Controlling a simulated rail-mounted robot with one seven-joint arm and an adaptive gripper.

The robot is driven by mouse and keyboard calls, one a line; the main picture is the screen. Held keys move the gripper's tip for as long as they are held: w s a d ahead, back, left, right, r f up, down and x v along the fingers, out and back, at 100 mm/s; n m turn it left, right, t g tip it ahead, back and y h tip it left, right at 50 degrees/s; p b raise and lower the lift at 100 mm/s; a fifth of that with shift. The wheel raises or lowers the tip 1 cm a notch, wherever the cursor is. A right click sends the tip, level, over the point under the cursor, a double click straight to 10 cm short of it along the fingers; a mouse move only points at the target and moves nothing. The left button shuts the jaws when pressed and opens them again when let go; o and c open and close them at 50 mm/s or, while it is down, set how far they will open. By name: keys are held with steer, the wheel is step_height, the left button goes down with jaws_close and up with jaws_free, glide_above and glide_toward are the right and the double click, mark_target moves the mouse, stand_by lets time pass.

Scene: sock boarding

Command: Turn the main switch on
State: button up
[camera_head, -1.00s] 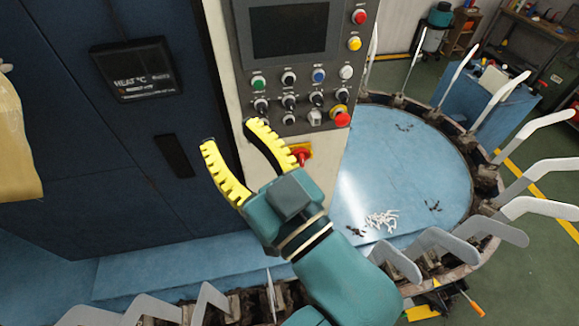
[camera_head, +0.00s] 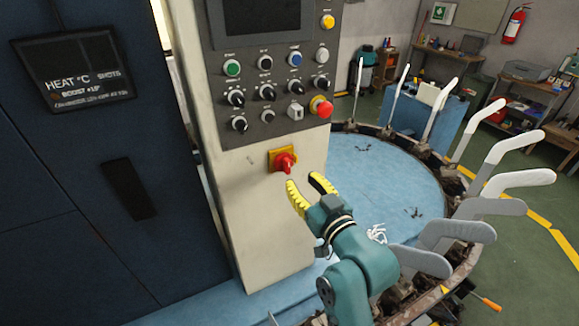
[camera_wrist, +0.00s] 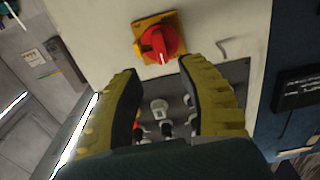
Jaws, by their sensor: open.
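The main switch is a red rotary knob (camera_head: 284,162) on a yellow square plate (camera_head: 276,153), on the pale lower face of the control cabinet (camera_head: 240,210). My gripper (camera_head: 306,184) is open and empty, just below and to the right of the knob in the head view. The wrist view shows the red knob (camera_wrist: 158,44) beyond my two yellow-and-black fingers (camera_wrist: 168,88), roughly centred ahead of the gap between them. The fingers do not appear to touch the knob. Its grip bar looks near upright in the wrist view.
Above the switch is a panel with a dark screen (camera_head: 262,18), several buttons and knobs, and a red emergency stop (camera_head: 322,107). A round blue table (camera_head: 385,180) ringed with pale sock forms (camera_head: 520,180) stands at the right. A dark blue cabinet (camera_head: 70,200) stands at the left.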

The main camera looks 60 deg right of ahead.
mark_target(289, 167)
steer(key=x, duration=0.6)
steer(key=shift+w+d, duration=0.2)
steer(key=shift+w, duration=0.1)
jaws_close()
